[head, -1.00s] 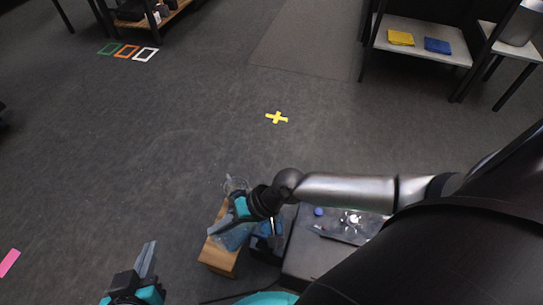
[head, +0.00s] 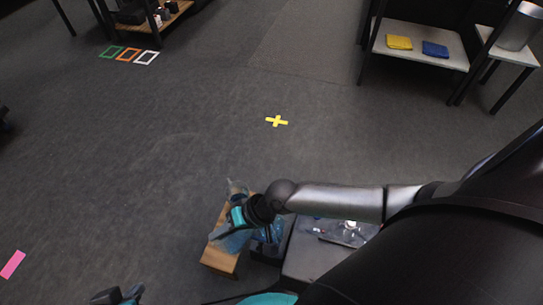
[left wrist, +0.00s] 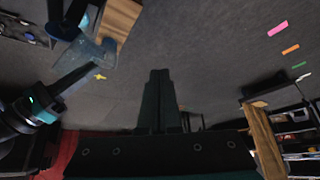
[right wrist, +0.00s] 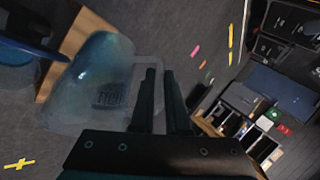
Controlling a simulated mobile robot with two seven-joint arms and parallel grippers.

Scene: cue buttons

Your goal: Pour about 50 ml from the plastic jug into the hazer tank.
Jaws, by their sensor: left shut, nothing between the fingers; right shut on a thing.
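The plastic jug (head: 229,242) is translucent with a pale blue tint. My right gripper (head: 238,216) is shut on it, over the wooden block. In the right wrist view the jug (right wrist: 95,75) looks tilted, with its handle by my fingers and bluish liquid inside. What seems to be the hazer tank (head: 270,233) is blue, on a dark unit right of the block, partly hidden by my arm. A blue rim and clear vessel (right wrist: 18,50) show beside the jug; I cannot tell whether liquid is flowing. My left gripper (left wrist: 160,100) is shut and empty, low in the head view.
The wooden block (head: 218,262) stands beside a grey table (head: 305,262), mostly under my right arm. A yellow cross (head: 276,121) marks the open floor. A shelf (head: 425,55) with yellow and blue pads stands at the upper right.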

